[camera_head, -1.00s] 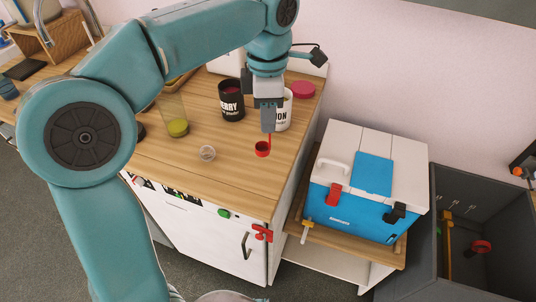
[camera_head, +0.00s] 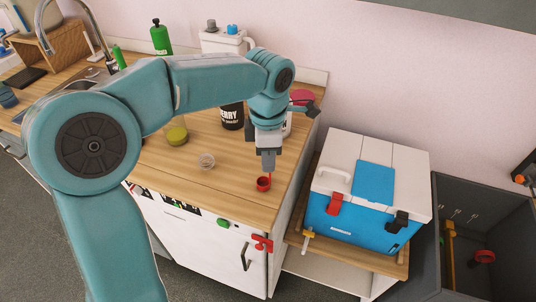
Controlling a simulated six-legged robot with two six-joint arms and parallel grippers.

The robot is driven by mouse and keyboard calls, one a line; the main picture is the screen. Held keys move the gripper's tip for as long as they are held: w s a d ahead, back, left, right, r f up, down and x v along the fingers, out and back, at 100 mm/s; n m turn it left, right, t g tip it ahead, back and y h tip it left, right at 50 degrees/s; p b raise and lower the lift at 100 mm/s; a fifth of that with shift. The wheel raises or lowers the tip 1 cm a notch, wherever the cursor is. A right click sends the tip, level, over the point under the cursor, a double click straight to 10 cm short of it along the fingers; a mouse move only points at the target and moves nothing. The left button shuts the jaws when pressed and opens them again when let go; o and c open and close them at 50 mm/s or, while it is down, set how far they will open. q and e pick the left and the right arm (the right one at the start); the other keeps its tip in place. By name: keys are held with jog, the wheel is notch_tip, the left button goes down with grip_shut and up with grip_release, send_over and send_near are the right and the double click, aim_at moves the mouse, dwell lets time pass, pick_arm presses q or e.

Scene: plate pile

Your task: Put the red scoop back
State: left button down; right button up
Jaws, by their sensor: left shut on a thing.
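My left gripper (camera_head: 268,161) points down over the front right part of the wooden counter. It is shut on the thin upright handle of the red scoop (camera_head: 263,184). The scoop's small round cup hangs below the fingers, over the counter near its front edge. I cannot tell whether it touches the wood. My right gripper is not in view.
A black tub (camera_head: 232,116) and a pinkish-red lid (camera_head: 303,97) are behind the gripper; a pale tub is mostly hidden. A glass with green liquid (camera_head: 176,133) and a small clear cup (camera_head: 206,161) stand left. A blue-white cooler (camera_head: 368,185) and grey bin (camera_head: 490,215) are right.

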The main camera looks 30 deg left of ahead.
pick_arm(q)
jog(key=c, duration=0.9)
grip_release()
jog(key=shift+c, duration=0.2)
jog(key=shift+r, duration=0.1)
notch_tip(320, 180, up, 12)
jog(key=p, duration=0.2)
